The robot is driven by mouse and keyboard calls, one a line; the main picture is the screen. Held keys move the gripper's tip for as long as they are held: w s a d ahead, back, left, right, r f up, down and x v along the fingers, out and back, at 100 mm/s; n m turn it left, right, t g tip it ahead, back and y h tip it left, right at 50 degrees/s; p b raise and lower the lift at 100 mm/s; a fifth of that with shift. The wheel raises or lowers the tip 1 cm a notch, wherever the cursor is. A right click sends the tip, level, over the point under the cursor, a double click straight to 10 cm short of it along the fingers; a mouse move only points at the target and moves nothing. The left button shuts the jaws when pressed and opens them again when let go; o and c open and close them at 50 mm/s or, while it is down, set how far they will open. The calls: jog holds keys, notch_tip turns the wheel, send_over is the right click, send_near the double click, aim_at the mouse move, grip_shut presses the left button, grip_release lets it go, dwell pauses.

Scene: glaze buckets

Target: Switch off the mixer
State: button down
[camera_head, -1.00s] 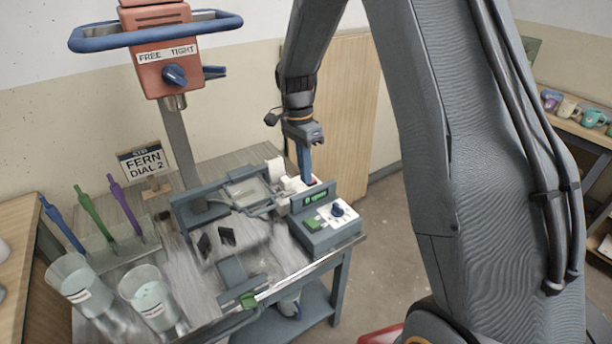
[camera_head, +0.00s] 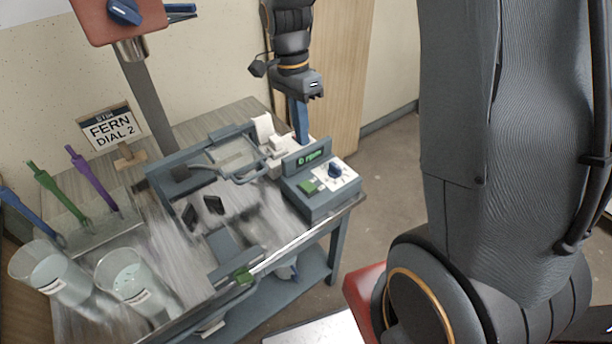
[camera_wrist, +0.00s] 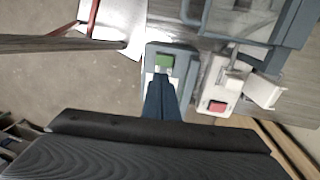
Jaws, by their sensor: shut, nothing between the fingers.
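The mixer's orange-red head (camera_head: 122,22) is cut off at the top of the head view, on a grey column. Its control box (camera_head: 320,190) has a lit green display (camera_head: 309,158) seeming to read 0 rpm, a green button (camera_head: 308,187) and a blue dial (camera_head: 335,170). A white box with a red button (camera_wrist: 217,106) lies beside the control box in the wrist view. My gripper (camera_head: 301,138) is shut and empty, its blue fingers pointing down behind the display. In the wrist view my gripper (camera_wrist: 161,80) overlaps the control box near its green button (camera_wrist: 164,63); contact cannot be told.
Two cups (camera_head: 130,278) (camera_head: 52,270) stand at the table's left front, near a rack (camera_head: 92,230) of coloured sticks. A FERN DIAL 2 sign (camera_head: 110,128) stands behind. A clamp frame (camera_head: 235,155) fills the table's middle. Open floor (camera_head: 385,170) lies right of the table.

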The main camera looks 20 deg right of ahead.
jog(key=shift+a, duration=0.15)
jog(key=p, duration=0.3)
send_near(308, 189)
jog(key=f, duration=0.4)
jog(key=s+f, duration=0.1)
jog(key=f, duration=0.1)
jog(key=shift+d+f, duration=0.15)
jog(key=shift+d, duration=0.05)
jog(key=shift+s+f, duration=0.3)
jog(key=shift+w, duration=0.1)
